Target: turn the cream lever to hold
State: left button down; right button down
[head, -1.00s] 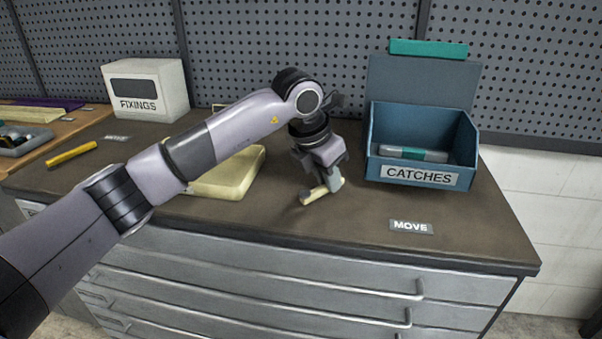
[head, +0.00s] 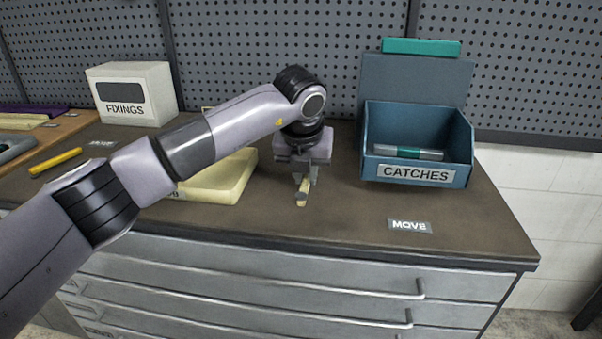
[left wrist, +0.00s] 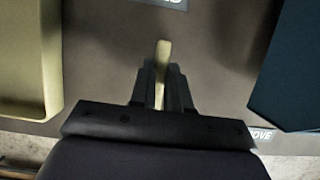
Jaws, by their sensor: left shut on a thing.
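My left gripper (head: 303,176) is low over the brown worktop, pointing down, left of the blue CATCHES bin. It is shut on the cream lever (head: 302,189), whose short pale bar sticks out below the fingers toward the front edge. In the left wrist view the fingers (left wrist: 161,90) close on both sides of the cream lever (left wrist: 163,58), which points up the picture. The lever's mount is hidden by the gripper. A pale label (left wrist: 166,3) is cut off at the top of that view; its word is not fully readable. My right gripper is out of view.
The blue CATCHES bin (head: 416,174) stands close on the right, with a MOVE label (head: 410,226) in front. A cream tray (head: 222,180) lies close on the left, partly behind my arm. A white FIXINGS box (head: 125,109) stands farther left. The front right worktop is clear.

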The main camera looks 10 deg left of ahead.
aim_at(303, 188)
pick_arm(q)
jog(key=shift+a+r, duration=0.1)
dwell(0.4)
jog(key=c, duration=1.1)
grip_release()
jog(key=v, duration=0.7)
